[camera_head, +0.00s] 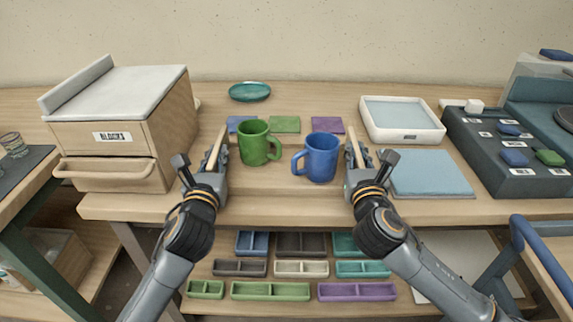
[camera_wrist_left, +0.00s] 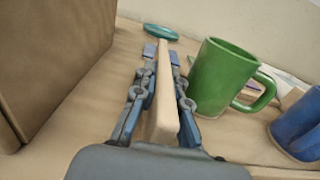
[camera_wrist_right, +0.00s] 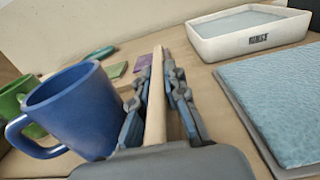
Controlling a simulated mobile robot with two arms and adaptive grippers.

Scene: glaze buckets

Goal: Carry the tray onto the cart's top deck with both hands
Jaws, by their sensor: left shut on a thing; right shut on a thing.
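The tray is pale wood, and its two raised side walls show best, the left wall (camera_head: 215,148) and the right wall (camera_head: 354,148). Its floor is hard to tell from the tabletop. A green mug (camera_head: 256,143) and a blue mug (camera_head: 319,157) stand upright between the walls. My left gripper (camera_head: 213,162) is shut on the left wall, which also shows in the left wrist view (camera_wrist_left: 163,95). My right gripper (camera_head: 358,160) is shut on the right wall, seen in the right wrist view (camera_wrist_right: 156,100). I cannot tell whether the tray is off the table.
A wooden box labelled BLOCKS (camera_head: 125,130) stands close left of my left gripper. A white bin (camera_head: 402,136) and a blue pad (camera_head: 430,173) lie right of my right gripper. A blue tubular frame (camera_head: 545,252), possibly the cart's, shows at lower right. A teal dish (camera_head: 250,91) sits behind.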

